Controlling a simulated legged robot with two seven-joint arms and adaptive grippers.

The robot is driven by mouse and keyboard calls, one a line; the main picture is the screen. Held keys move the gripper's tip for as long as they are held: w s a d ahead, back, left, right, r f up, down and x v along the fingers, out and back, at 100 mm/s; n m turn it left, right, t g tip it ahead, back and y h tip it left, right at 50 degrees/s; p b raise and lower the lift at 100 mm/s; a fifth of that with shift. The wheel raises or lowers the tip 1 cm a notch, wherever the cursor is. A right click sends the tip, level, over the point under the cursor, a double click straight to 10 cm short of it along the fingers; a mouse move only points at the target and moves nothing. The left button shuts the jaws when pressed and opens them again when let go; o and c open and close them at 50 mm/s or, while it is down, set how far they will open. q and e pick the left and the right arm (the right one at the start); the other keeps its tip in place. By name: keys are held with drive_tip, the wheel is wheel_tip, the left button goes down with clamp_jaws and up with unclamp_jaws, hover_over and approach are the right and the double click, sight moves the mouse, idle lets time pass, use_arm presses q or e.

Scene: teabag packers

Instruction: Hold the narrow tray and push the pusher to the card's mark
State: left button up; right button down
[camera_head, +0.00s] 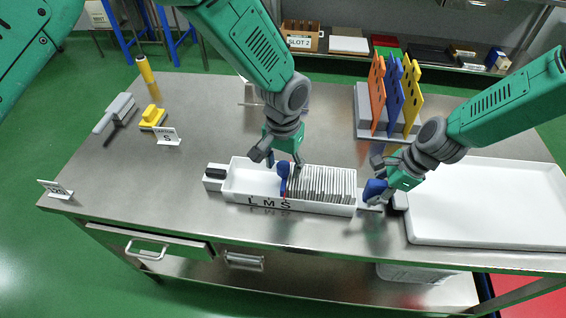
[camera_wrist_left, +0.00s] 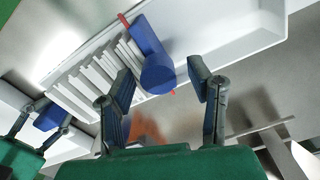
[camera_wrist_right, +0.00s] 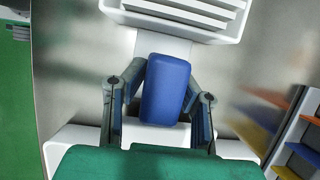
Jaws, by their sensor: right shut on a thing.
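The white narrow tray (camera_head: 235,182) lies along the front of the table, marked L, M, S on its front wall. A row of thin white packets (camera_head: 322,184) fills its right part. The blue pusher (camera_head: 283,172) stands at the left end of the row, its red tip near the S. My left gripper (camera_head: 280,160) is open above the pusher; in the left wrist view the pusher's blue knob (camera_wrist_left: 157,74) lies between its fingers, with a gap on one side. My right gripper (camera_wrist_right: 160,95) is shut on the blue tray handle (camera_wrist_right: 166,90) at the tray's right end. A card (camera_head: 167,136) reads S.
A large white tray (camera_head: 480,240) lies right of the narrow tray. A rack with orange, blue and yellow boards (camera_head: 390,95) stands behind. A yellow-handled tool (camera_head: 152,117) and a grey one (camera_head: 115,112) lie at the left. The table's left middle is clear.

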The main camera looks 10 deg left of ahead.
use_arm(q)
drive_tip(key=shift+d+r, duration=0.15)
drive_tip(key=shift+r, duration=0.35)
use_arm(e)
drive_tip(key=shift+d, duration=0.15)
use_arm(q)
wheel_tip(320, 180, up, 11)
drive_tip(key=shift+w, duration=0.1)
use_arm(e)
drive_tip(key=c, duration=1.2)
unclamp_jaws()
drive_tip(key=shift+r, duration=0.1)
